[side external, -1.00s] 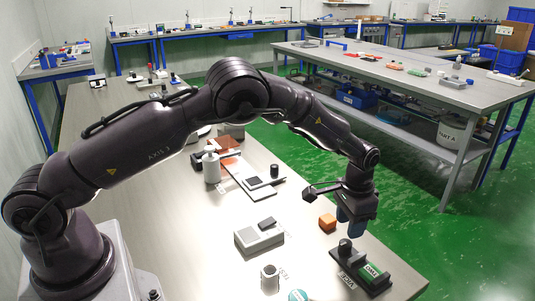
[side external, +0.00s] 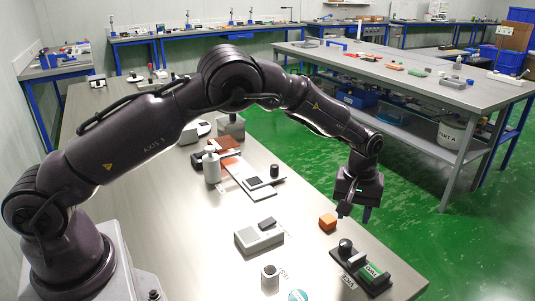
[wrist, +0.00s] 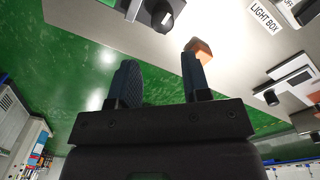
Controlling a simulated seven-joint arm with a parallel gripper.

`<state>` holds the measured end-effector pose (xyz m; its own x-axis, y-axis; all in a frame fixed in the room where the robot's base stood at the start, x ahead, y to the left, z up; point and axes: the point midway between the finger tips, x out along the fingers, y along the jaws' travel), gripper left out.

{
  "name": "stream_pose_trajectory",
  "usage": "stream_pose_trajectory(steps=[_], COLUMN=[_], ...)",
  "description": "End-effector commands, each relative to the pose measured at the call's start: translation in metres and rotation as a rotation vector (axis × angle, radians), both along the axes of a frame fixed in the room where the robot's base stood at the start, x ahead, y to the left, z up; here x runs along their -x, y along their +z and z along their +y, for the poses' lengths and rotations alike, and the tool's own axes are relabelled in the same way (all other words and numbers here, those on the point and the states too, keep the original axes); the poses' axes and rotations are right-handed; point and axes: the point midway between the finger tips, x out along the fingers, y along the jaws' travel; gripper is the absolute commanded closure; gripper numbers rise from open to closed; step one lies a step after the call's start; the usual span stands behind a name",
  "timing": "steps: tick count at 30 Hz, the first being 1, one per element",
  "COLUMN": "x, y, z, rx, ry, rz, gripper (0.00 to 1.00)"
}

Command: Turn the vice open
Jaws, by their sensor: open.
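The vice (side external: 348,266) is a dark fixture near the front right of the bench, with a "VICE" label beside it. A dark round knob (side external: 346,246) stands at its far-left end, and a green block with white lettering (side external: 372,271) sits at its other end. I cannot tell how wide the jaws stand. My gripper (side external: 355,214) is open and empty, above and beyond the knob, apart from the vice. In the wrist view, my gripper (wrist: 159,65) shows two spread fingers, with the vice's knob (wrist: 166,14) at the top edge, partly cut off.
An orange cube (side external: 327,222) lies on the bench left of my gripper. A grey box (side external: 259,238), a metal cylinder (side external: 269,279) and a grey canister (side external: 211,168) stand further left. The bench's right edge is close, with green floor (side external: 440,235) beyond.

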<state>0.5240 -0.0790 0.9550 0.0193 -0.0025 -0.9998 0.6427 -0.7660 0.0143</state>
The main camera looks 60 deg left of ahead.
Motion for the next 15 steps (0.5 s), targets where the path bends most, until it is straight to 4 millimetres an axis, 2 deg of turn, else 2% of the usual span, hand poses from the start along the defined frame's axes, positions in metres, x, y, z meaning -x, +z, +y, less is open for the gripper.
stream_pose_trajectory(steps=[3, 15], x=[0.005, 0.005], y=[-0.022, -0.103], z=[0.002, 0.001], rx=[-0.004, -0.002], ry=[0.114, 0.103], rz=[0.026, 0.023], gripper=[0.56, 0.56])
